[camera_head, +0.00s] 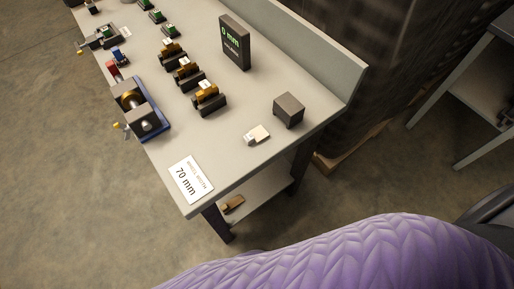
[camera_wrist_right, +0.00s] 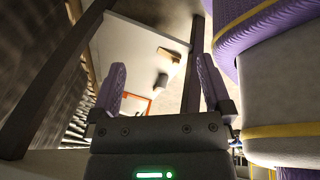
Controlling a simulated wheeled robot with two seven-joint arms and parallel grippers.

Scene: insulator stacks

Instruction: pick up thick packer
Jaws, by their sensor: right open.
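No thing in view is clearly labelled as the thick packer. Three dark holders with brass-coloured pieces and small white tags, such as the nearest holder (camera_head: 208,99), stand in a row on the workbench (camera_head: 233,151). A dark grey block (camera_head: 288,110) and a small white-and-tan piece (camera_head: 257,135) sit near its right end. My right gripper (camera_wrist_right: 161,66) is open and empty in the right wrist view, facing a pale surface with a tan piece (camera_wrist_right: 168,55) and a dark block (camera_wrist_right: 162,80) beyond the fingers. My left gripper is not in view.
A dark upright display (camera_head: 235,42) reads "0 mm". A white card (camera_head: 190,180) reads "70 mm". A blue-based fixture (camera_head: 140,108) with a metal roller stands at the bench's left edge. A lower shelf (camera_head: 262,186) holds a brown piece (camera_head: 233,204). A raised lip runs behind the bench.

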